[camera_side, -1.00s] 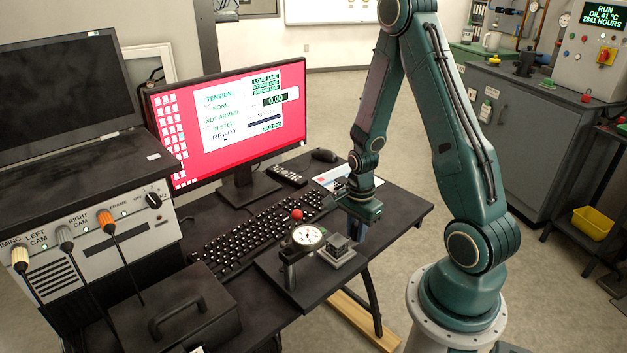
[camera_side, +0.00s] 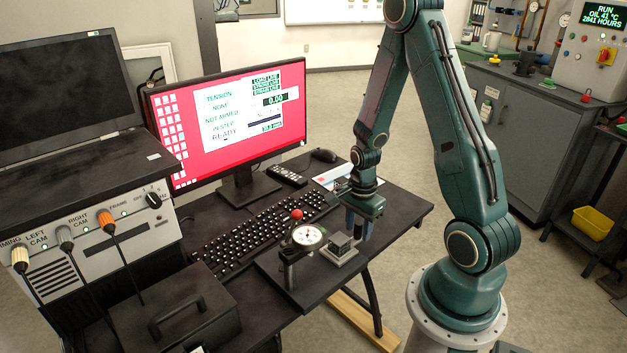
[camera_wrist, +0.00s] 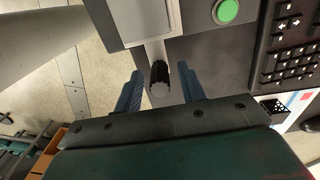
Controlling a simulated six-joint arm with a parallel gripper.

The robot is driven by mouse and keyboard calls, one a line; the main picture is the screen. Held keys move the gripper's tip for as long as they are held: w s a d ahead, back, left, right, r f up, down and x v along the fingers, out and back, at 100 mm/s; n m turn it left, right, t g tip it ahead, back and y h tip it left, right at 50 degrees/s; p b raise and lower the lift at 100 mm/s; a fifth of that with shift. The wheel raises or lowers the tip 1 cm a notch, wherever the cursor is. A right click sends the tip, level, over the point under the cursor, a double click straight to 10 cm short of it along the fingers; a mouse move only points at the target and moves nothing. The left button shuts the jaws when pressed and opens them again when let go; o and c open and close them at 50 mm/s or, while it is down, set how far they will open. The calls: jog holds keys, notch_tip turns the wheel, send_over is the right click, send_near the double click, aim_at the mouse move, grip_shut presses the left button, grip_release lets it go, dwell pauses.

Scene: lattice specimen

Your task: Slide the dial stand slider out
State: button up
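The dial stand has a black base (camera_side: 292,288) on the desk's front part, with a round white dial (camera_side: 307,236) above it. Its light grey slider plate (camera_side: 340,257) carries a small grey lattice block (camera_side: 340,243). In the wrist view the pale slider plate (camera_wrist: 143,42) has a short rod ending in a dark ribbed knob (camera_wrist: 159,76). My gripper (camera_wrist: 161,88) is open, its blue fingers on either side of the knob with gaps to both. In the side view my gripper (camera_side: 358,226) points down just right of the lattice block.
A black keyboard (camera_side: 255,235) lies behind the stand, and a black case (camera_side: 175,318) stands at its left. The desk's right end (camera_side: 405,215) is largely bare.

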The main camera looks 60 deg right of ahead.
jog(key=shift+r, duration=2.4)
